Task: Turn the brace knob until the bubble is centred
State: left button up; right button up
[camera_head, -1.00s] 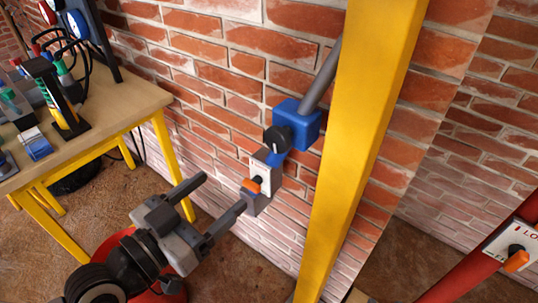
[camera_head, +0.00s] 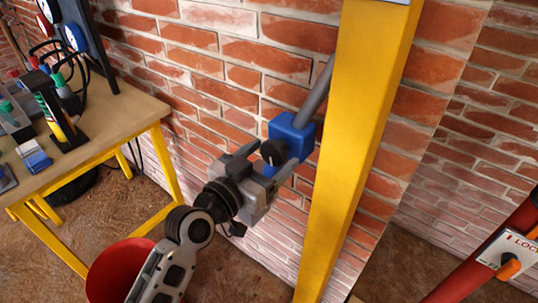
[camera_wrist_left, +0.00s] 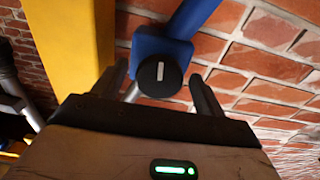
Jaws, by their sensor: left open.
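The brace knob (camera_head: 271,153) is round and black, on a blue block (camera_head: 304,134) at the lower end of a grey brace tube (camera_head: 319,92). My left gripper (camera_head: 278,154) is open, with one finger on either side of the knob. In the left wrist view the knob (camera_wrist_left: 159,77) faces me with its white mark nearly upright, and the open fingers of the left gripper (camera_wrist_left: 158,72) stand left and right of it. I cannot tell whether they touch it. No bubble is visible. My right gripper is out of view.
A yellow post (camera_head: 355,150) stands close right of the block, before a brick wall (camera_head: 215,45). A wooden bench (camera_head: 110,122) with tools is at left. A red bucket (camera_head: 115,270) is on the floor. A plate with an orange lever (camera_head: 510,268) is lower right.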

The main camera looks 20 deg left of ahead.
pick_arm(q)
jog(key=shift+w, duration=0.15)
jog(key=c, duration=1)
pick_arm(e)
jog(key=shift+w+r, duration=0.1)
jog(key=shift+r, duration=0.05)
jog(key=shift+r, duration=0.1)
